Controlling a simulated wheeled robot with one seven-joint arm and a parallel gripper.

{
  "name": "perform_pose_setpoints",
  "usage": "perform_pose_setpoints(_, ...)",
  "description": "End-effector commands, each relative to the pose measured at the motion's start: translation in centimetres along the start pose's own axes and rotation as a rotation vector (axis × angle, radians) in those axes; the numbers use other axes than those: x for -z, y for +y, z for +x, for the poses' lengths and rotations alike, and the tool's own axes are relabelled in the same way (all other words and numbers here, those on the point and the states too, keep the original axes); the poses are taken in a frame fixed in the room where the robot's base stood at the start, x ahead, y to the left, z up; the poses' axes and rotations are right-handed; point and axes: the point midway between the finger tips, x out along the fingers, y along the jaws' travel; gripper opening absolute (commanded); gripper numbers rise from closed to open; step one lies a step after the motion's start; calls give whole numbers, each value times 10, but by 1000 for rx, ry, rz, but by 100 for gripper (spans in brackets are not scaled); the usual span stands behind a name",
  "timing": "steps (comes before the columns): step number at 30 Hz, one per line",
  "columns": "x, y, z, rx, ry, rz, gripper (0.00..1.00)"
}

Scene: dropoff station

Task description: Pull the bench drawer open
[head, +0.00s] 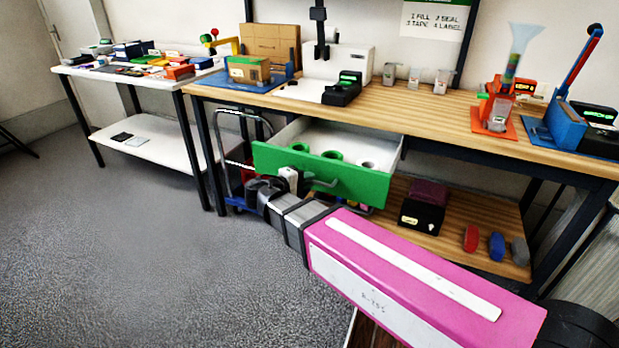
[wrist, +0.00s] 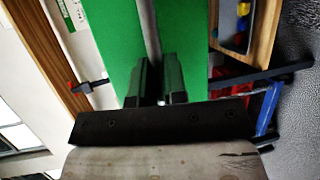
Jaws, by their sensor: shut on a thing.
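The bench drawer has a green front (head: 350,182) and stands pulled out from under the wooden bench. Its white inside shows, with green and pale rolls (head: 332,155) in it. A grey bar handle (head: 326,185) is on the drawer front. My gripper (head: 292,176) is at the handle, its fingers partly hidden in the head view. In the wrist view, the two dark fingers of my gripper (wrist: 156,72) are shut on the grey handle (wrist: 152,32), against the green front (wrist: 115,35).
The wooden bench (head: 440,108) bears a white machine (head: 340,65), small cups and a funnel stand (head: 497,105). A lower shelf (head: 470,205) holds a black box (head: 422,216) and coloured items. A blue trolley (head: 222,165) stands left of the drawer. The grey floor (head: 130,250) at left is clear.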

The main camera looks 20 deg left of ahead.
Motion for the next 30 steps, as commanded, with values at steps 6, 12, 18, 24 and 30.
perform_pose_setpoints(6,0,-1,0,2,-1,0,0)
perform_pose_setpoints(12,0,0,0,2,-1,0,37)
perform_pose_setpoints(18,0,0,0,1,0,0,37)
perform_pose_setpoints(24,1,0,-12,1,3,0,37)
perform_pose_setpoints(30,1,0,-43,1,3,0,37)
